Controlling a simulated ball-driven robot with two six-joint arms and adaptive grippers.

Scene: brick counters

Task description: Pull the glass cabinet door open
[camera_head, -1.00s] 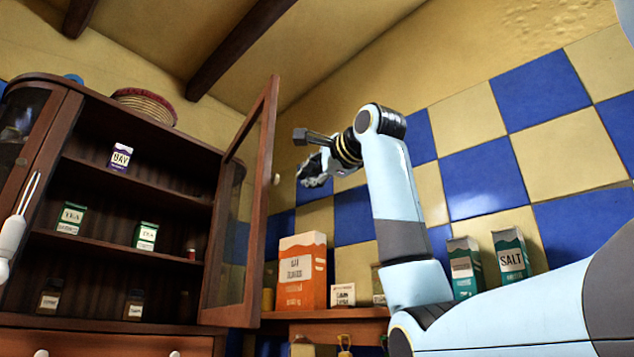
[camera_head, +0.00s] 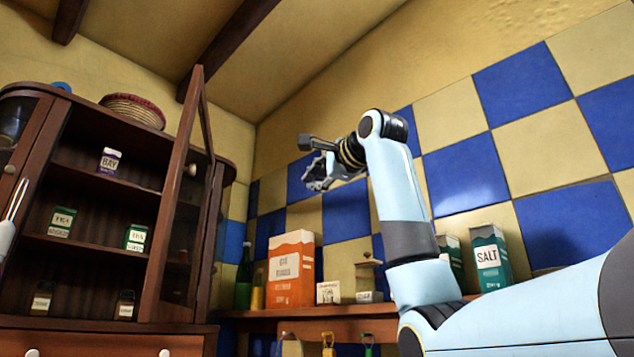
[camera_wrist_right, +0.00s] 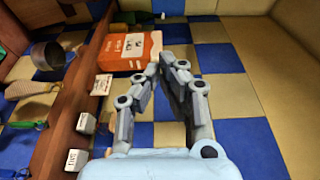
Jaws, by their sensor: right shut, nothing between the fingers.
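The glass cabinet door (camera_head: 168,205) has a brown wooden frame and a pale round knob (camera_head: 190,170). It stands partly open, sticking out from the right side of the dark wooden cabinet (camera_head: 95,180), and is seen nearly edge-on. The shelves behind it are exposed. My right gripper (camera_head: 322,172) is to the right of the door in the head view, clear of the knob, with nothing held. In the right wrist view my right gripper (camera_wrist_right: 159,68) has its fingertips together. Neither door nor knob can be made out in that view.
Small boxes and jars stand on the cabinet shelves, and a basket (camera_head: 133,110) sits on top. Right of the cabinet, a wooden shelf (camera_head: 300,313) carries an orange box (camera_head: 291,270), bottles and a salt box (camera_head: 489,257). The tiled wall is behind my right arm.

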